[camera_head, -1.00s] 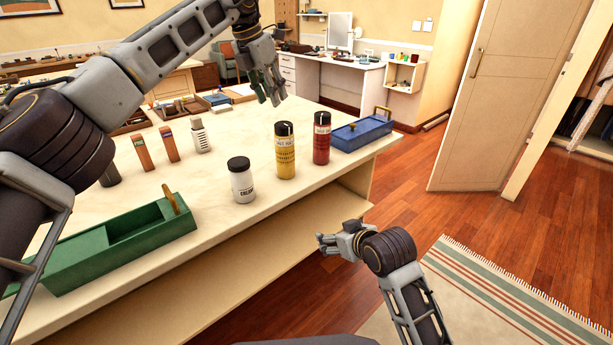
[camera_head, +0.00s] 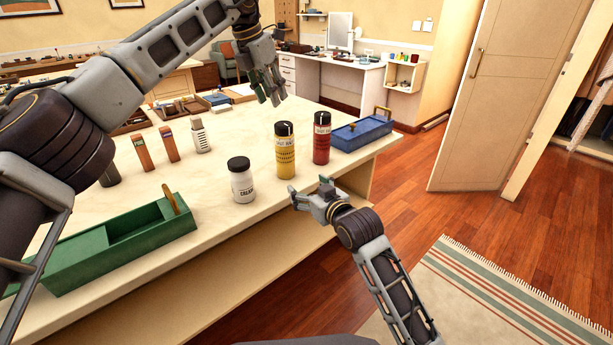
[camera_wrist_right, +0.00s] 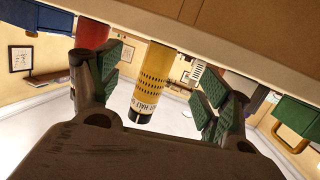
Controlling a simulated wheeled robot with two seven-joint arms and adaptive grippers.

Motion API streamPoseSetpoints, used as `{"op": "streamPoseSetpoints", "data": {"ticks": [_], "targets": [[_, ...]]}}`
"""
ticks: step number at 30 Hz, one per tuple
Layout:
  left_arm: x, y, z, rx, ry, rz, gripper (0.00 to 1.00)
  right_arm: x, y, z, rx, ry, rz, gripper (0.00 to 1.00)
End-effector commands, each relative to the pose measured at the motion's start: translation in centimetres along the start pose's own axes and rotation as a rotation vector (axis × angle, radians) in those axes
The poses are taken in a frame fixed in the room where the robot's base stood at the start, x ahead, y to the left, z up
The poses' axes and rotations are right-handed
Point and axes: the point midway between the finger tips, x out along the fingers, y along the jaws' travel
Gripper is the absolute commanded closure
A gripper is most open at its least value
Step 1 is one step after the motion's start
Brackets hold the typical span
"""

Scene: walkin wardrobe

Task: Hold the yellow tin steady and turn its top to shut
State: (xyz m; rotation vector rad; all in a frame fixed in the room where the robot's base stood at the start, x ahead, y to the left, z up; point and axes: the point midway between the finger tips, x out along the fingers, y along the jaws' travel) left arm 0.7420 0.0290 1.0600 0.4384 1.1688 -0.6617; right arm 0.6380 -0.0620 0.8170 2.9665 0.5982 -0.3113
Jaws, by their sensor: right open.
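The yellow tin (camera_head: 286,158) stands upright near the front edge of the table, with a dark top (camera_head: 284,129) on it. In the head view I cannot tell how tightly the top sits. My right gripper (camera_head: 308,188) is open and empty at the table's front edge, just in front of the tin and a little to its right. In the right wrist view the yellow tin (camera_wrist_right: 153,82) appears upside down, between the open fingers (camera_wrist_right: 160,78) and beyond them. My left gripper (camera_head: 272,97) hangs above the far part of the table, apart from the tin; its opening is unclear.
A red tin (camera_head: 321,140) stands close right of the yellow one, and a white jar (camera_head: 241,182) stands to its left. A blue box (camera_head: 362,133) is at the right end, a green tray (camera_head: 120,243) at the front left. Orange and white containers stand farther back.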

Motion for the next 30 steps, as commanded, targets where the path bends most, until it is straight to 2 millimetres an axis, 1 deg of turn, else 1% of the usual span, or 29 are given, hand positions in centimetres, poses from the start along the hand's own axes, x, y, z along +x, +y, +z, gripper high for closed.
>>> {"op": "streamPoseSetpoints", "data": {"ticks": [4,9,12,16,30], "targets": [[0.0,0.0,0.0,0.000,0.000,0.000,0.64,0.3,0.0,-1.5,0.019,0.086,-0.006,0.22],[0.0,0.0,0.0,0.000,0.000,0.000,0.64,0.1,-0.1,-3.4,0.038,0.175,-0.013,0.22],[0.0,0.0,0.0,0.000,0.000,0.000,0.64,-0.1,-0.1,-4.1,0.044,0.206,-0.015,0.22],[0.0,0.0,0.0,0.000,0.000,0.000,0.64,-0.1,-0.1,-4.5,0.052,0.224,-0.017,0.22],[0.0,0.0,0.0,0.000,0.000,0.000,0.64,0.1,-0.1,-4.5,0.056,0.221,-0.017,0.22]]}}
